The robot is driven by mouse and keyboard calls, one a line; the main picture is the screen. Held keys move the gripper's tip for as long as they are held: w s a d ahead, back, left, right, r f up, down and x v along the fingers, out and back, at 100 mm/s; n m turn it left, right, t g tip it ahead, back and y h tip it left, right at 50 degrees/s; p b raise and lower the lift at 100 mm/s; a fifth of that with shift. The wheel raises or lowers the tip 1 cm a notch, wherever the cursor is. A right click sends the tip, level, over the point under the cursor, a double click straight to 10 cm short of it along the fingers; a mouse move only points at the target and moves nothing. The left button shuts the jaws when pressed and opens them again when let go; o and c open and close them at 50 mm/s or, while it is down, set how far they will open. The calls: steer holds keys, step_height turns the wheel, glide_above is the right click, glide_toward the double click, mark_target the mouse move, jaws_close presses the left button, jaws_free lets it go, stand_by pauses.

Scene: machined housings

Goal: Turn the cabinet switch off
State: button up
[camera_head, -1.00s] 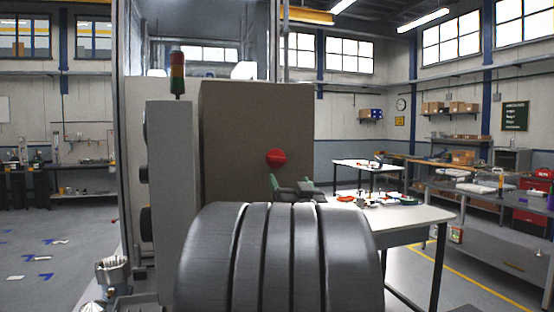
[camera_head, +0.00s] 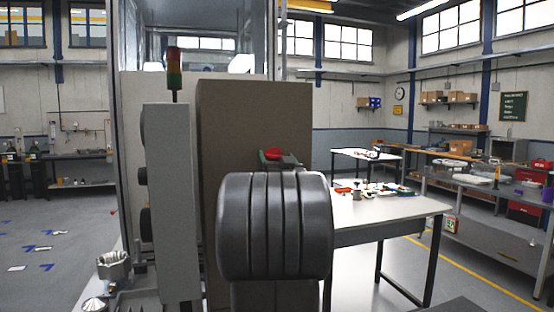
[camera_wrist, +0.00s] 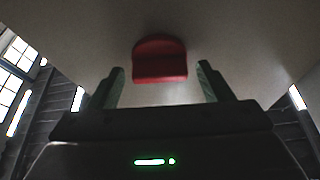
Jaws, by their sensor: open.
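The red switch (camera_head: 273,153) is on the front face of the brown-grey cabinet (camera_head: 222,130), mostly hidden behind my arm and gripper in the head view. In the wrist view the red switch (camera_wrist: 160,60) stands out from the pale cabinet face (camera_wrist: 225,45), between and just beyond the fingertips. My gripper (camera_wrist: 160,82) is open, with one green finger on each side of the switch and a gap on both sides. In the head view only a little of my gripper (camera_head: 281,160) shows above my dark arm link.
A white table (camera_head: 400,208) with small parts stands right of the cabinet. A grey panel (camera_head: 172,200) with dark knobs and a signal light (camera_head: 174,70) stand to its left. Open floor lies at far left.

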steer(key=c, duration=0.9)
steer(key=shift+f+n+y+b, duration=0.15)
steer(key=shift+n+y+b, duration=0.3)
steer(key=shift+n, duration=0.25)
steer(key=shift+c, duration=0.2)
steer(key=shift+n, duration=0.6)
steer(key=o, duration=0.9)
steer(key=shift+o, duration=0.2)
steer(key=b+v, duration=0.4)
steer(key=v, duration=0.9)
steer(key=shift+s+d, duration=0.3)
steer(key=shift+s, duration=0.05)
